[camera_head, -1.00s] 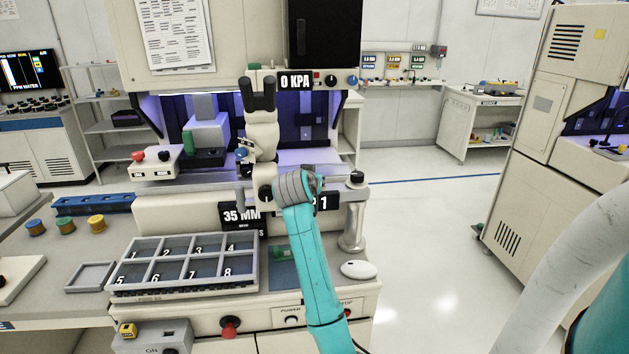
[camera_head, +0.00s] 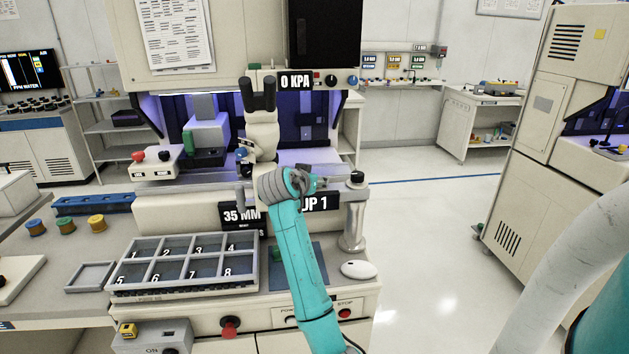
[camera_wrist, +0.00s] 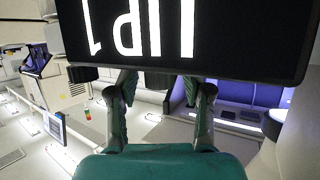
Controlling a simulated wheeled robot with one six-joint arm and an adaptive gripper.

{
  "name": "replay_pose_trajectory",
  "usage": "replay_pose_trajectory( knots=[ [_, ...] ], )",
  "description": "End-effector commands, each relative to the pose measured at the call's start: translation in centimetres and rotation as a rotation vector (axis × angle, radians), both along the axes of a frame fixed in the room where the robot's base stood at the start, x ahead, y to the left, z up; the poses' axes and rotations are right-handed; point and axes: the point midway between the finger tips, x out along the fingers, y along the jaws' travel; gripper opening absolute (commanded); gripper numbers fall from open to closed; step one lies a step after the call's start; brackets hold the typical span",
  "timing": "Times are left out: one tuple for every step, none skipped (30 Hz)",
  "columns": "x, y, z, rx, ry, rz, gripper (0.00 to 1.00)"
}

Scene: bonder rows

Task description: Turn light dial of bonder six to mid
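The bonder (camera_head: 165,212) stands straight ahead in the head view; I see no number six on it. On its upper panel are a dark knob (camera_head: 331,80) and a blue knob (camera_head: 352,80) beside a "0 KPA" display (camera_head: 296,82). No readable label tells which is the light dial, and their pointer settings are too small to read. My gripper is mostly hidden behind my teal arm in the head view. In the wrist view my gripper (camera_wrist: 158,88) has its two fingers apart with nothing seen between them, close by a black "UP 1" sign (camera_wrist: 230,40).
A white microscope-like head (camera_head: 262,135) with two black eyepieces rises just behind my arm. A numbered tray (camera_head: 183,290), a white mouse (camera_head: 358,269) and a post with a black knob (camera_head: 354,225) stand near.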

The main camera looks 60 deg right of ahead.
Motion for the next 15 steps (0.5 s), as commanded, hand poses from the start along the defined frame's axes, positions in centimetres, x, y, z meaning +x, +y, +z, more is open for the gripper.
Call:
replay_pose_trajectory(
  knots=[
    [0.0, 0.0, 0.0, 0.000, 0.000, 0.000, 0.54],
    [0.0, 0.0, 0.0, 0.000, 0.000, 0.000, 0.54],
    [0.0, 0.0, 0.0, 0.000, 0.000, 0.000, 0.54],
    [0.0, 0.0, 0.0, 0.000, 0.000, 0.000, 0.54],
    [0.0, 0.0, 0.0, 0.000, 0.000, 0.000, 0.54],
    [0.0, 0.0, 0.0, 0.000, 0.000, 0.000, 0.54],
    [0.0, 0.0, 0.0, 0.000, 0.000, 0.000, 0.54],
    [0.0, 0.1, 0.0, 0.000, 0.000, 0.000, 0.54],
    [0.0, 0.2, 0.1, 0.000, 0.000, 0.001, 0.54],
    [0.0, 0.3, 0.1, 0.000, 0.001, 0.001, 0.54],
    [0.0, 0.5, 0.2, -0.001, 0.000, 0.001, 0.54],
    [-0.1, 0.9, 0.3, -0.001, 0.000, 0.002, 0.54],
    [-0.1, 1.2, 0.5, 0.000, 0.000, 0.002, 0.54],
    [-0.2, 1.6, 0.6, 0.000, 0.000, 0.002, 0.54],
    [-0.3, 2.2, 0.9, -0.001, 0.000, 0.003, 0.54]
  ],
)
